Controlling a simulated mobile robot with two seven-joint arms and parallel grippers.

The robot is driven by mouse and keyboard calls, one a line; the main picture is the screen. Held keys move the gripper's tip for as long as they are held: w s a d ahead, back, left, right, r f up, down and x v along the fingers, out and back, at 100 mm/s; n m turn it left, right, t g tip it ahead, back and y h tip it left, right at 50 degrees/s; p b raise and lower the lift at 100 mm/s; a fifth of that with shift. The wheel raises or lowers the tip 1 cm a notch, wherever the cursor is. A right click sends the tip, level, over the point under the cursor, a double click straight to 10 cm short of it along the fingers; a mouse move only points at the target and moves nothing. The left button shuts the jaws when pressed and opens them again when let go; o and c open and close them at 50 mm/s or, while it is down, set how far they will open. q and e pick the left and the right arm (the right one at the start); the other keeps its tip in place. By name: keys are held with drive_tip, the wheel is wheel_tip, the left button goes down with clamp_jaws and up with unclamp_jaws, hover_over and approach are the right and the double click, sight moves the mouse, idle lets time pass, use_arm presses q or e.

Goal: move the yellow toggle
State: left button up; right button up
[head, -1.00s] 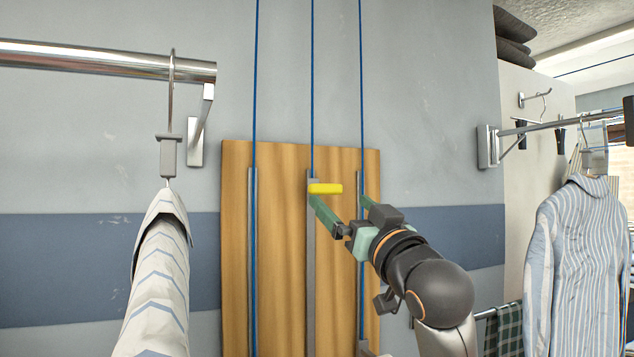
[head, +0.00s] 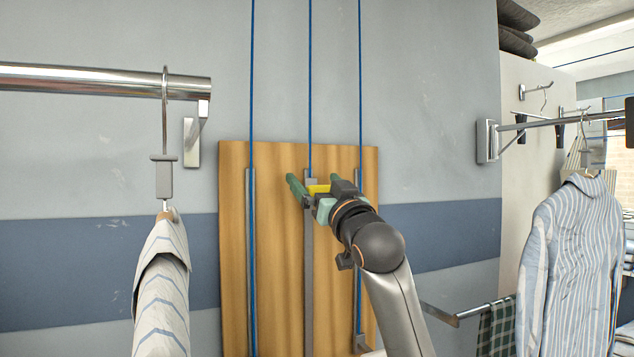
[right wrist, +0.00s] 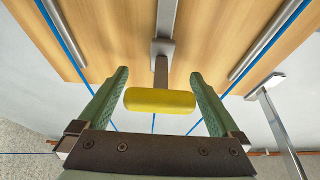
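The yellow toggle (head: 318,188) is a short bar at the top of the middle grey rail on a wooden board. In the right wrist view the yellow toggle (right wrist: 160,101) lies crosswise on a grey stem. My right gripper (head: 312,183) is open, and its green fingers stand on either side of the toggle. In the right wrist view the right gripper (right wrist: 160,85) shows a small gap between each finger and the toggle's ends. In the head view the gripper partly hides the toggle. My left gripper is not in view.
The wooden board (head: 270,250) carries several parallel grey rails with blue cords. A striped garment hangs from a metal rail (head: 100,82) at left. A striped shirt (head: 570,260) hangs from a wall bracket at right. The wall between board and bracket is clear.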

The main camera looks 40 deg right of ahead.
clamp_jaws()
idle(0.6)
